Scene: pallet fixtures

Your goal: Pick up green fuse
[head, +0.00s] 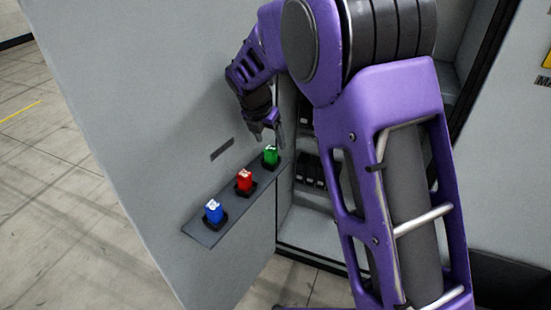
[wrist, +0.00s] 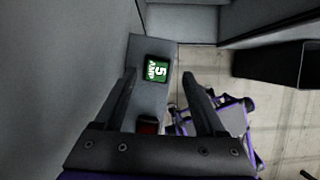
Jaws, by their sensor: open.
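The green fuse (head: 271,156) stands upright in a black holder at the right end of a narrow grey shelf (head: 206,236) on the cabinet door. In the wrist view the green fuse (wrist: 157,70) shows its top, marked "5 AMP", just beyond the fingertips and nearer the left finger. My gripper (head: 266,134) is just above the green fuse in the head view. It is open and empty, and its fingers also show in the wrist view (wrist: 158,76). I cannot tell the exact gap between fingers and fuse.
A red fuse (head: 244,180) and a blue fuse (head: 213,212) stand in holders on the same shelf, to the left. The door panel (head: 130,120) rises close behind the shelf. The open cabinet (head: 300,225) with dark parts inside lies to the right.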

